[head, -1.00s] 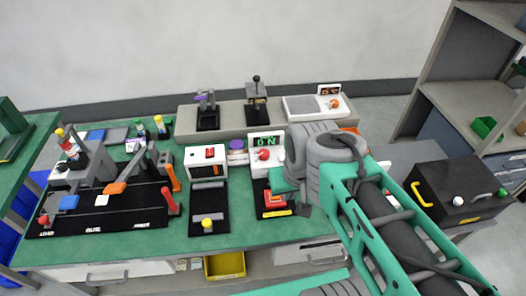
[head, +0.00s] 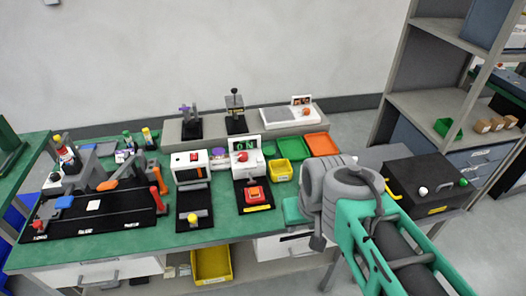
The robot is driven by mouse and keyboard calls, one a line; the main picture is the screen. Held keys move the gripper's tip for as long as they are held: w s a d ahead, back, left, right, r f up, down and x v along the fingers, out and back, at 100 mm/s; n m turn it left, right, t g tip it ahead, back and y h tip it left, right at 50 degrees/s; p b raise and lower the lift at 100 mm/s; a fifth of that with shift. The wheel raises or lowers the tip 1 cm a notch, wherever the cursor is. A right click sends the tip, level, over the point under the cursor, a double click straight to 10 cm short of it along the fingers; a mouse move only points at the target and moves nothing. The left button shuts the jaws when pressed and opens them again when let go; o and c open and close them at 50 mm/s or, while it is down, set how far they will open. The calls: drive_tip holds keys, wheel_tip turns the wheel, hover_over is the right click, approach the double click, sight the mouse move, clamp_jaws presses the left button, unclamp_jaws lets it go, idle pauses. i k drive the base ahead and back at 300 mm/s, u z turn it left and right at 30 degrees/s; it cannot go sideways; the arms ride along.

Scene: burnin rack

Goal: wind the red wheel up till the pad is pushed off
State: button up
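A red round knob (head: 241,156) sits on the front of a white unit whose small screen (head: 246,146) shows green letters, seemingly ON. In front of it, a red square pad (head: 254,193) lies on a black base with a yellow strip. Another small orange-red knob (head: 306,111) is on a white flat unit (head: 282,119) on the back ledge, beside an orange-lit sign. I cannot tell for sure which knob is the wheel. My grey and green arm is at the right of the pad, apart from it in the picture. My gripper's fingers cannot be made out.
A yellow bin (head: 279,170), a green tray (head: 291,148) and an orange tray (head: 322,144) stand right of the white unit. A white box with a red button (head: 194,158) is on its left. A black box (head: 432,185) stands at right. Shelving rises behind it.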

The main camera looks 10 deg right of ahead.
sight(242, 156)
drive_tip(key=z, duration=0.1)
drive_tip(key=i, duration=0.8)
drive_tip(key=u, duration=1)
